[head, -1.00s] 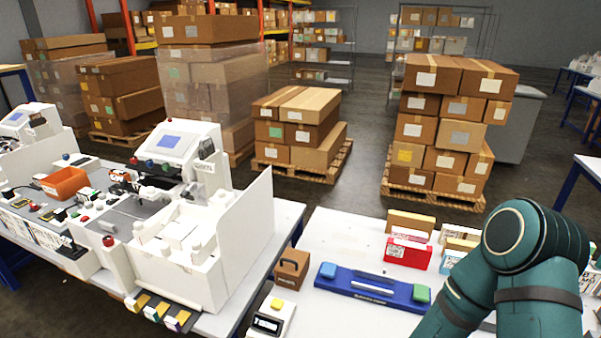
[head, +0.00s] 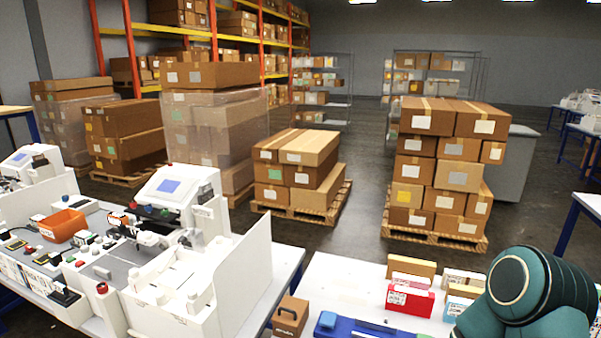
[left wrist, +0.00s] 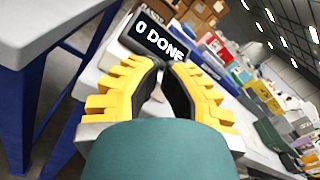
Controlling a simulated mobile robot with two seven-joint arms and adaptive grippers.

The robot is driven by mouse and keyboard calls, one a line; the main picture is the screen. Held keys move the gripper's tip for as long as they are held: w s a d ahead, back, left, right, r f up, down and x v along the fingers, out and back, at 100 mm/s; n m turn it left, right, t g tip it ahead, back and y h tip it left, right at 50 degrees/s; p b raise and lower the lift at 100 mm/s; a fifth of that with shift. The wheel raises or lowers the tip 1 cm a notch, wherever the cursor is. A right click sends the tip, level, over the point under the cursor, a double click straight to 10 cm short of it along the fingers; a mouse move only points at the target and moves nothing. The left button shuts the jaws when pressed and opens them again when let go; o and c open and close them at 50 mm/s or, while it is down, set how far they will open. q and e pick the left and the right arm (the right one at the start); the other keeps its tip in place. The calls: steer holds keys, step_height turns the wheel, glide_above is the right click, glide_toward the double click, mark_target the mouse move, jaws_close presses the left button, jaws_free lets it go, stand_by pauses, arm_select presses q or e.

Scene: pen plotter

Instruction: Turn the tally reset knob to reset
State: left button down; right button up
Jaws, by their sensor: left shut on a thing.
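In the left wrist view a small dark display (left wrist: 160,38) in a pale housing reads "0 DONE". My left gripper (left wrist: 164,78), with yellow-backed dark fingers, is right in front of it, tilted, with its fingertips close to the housing. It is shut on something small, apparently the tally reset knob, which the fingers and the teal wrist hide. The knob's angle cannot be seen. The head view does not show the tally unit or my left gripper. A teal arm link of mine stands at lower right there; my right gripper is out of view.
In the head view, a white plotter machine (head: 190,200) stands on the left table. A brown box with a handle (head: 290,316), a blue tray (head: 365,328) and a red box (head: 409,299) lie on the right table. Stacked cartons (head: 440,165) on pallets stand behind.

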arm_select(q)
steer(key=shift+a+p+v, duration=0.1)
steer(key=shift+p+v, duration=0.35)
steer(key=shift+v, duration=1.05)
steer(key=shift+a+p+v, duration=0.15)
steer(key=shift+p+v, duration=0.3)
steer(key=shift+v, duration=1)
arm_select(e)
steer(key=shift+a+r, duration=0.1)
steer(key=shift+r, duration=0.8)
arm_select(q)
steer(key=shift+w, duration=0.1)
